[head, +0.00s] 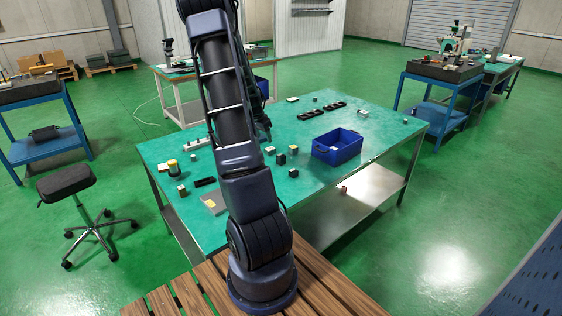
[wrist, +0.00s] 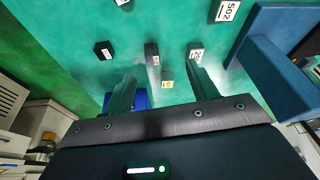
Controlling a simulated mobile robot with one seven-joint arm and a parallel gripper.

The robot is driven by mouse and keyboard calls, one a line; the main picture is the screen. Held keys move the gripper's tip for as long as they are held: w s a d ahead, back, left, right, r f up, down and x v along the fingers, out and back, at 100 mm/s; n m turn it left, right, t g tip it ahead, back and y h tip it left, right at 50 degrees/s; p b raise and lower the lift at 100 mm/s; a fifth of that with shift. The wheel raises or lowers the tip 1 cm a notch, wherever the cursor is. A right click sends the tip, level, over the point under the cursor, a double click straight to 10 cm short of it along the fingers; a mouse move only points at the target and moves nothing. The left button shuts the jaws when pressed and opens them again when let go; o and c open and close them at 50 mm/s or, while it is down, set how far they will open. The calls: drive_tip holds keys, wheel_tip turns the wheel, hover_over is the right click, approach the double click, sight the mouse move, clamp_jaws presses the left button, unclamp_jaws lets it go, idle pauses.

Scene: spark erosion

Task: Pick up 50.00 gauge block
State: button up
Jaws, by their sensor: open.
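My gripper (wrist: 161,74) shows in the wrist view with its two fingers apart and nothing held between them. Below and between the fingers stands a tall dark block (wrist: 152,55) with a small white label too small to read. I cannot tell which is the 50.00 gauge block.
The green-topped table (head: 375,128) carries a blue bin (head: 337,146), several small blocks, a row of black holders (head: 322,109) and a grey plate (head: 214,201). A stool (head: 68,184) stands at the left. The table's far right is mostly clear.

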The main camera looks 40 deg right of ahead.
drive_tip(key=m+h, duration=0.1)
drive_tip(key=m, duration=0.1)
approach(281, 156)
drive_tip(key=shift+g, duration=0.4)
drive_tip(key=f, duration=0.1)
drive_tip(key=w+d+f, duration=0.1)
drive_tip(key=f, duration=0.1)
drive_tip(key=d+f, duration=0.1)
drive_tip(key=shift+w+d+f, duration=0.15)
drive_tip(key=shift+w+f, duration=0.1)
drive_tip(key=shift+x, duration=2.7)
drive_tip(key=shift+s, duration=0.15)
clamp_jaws()
